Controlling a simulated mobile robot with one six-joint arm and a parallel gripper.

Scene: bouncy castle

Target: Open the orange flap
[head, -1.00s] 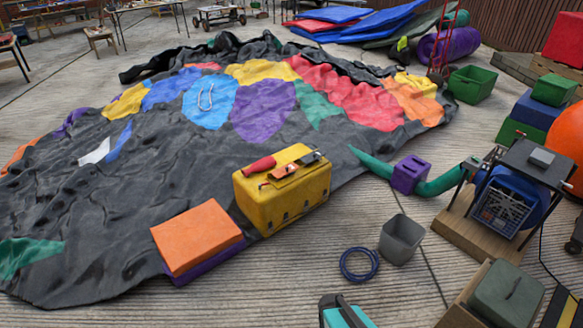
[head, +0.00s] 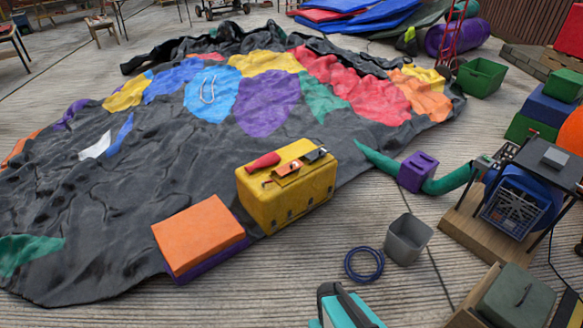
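The likeliest orange flap is a flat orange square panel (head: 197,235) in the head view. It lies on top of a purple block (head: 215,266) at the front edge of the deflated bouncy castle. It looks flat and lowered onto the purple block; I cannot see a hinge or handle on it. An orange patch (head: 424,97) also shows on the castle's cloth at the far right. The bouncy castle (head: 130,230) is a dark, wrinkled sheet with coloured patches, spread flat over the floor. My gripper is not in view.
A yellow box (head: 310,196) with tools on top stands right of the orange panel. A grey bucket (head: 408,239), a blue ring (head: 364,264) and a teal case (head: 345,308) are on the floor. A blower (head: 512,205) stands right. Open floor lies in front of the panel.

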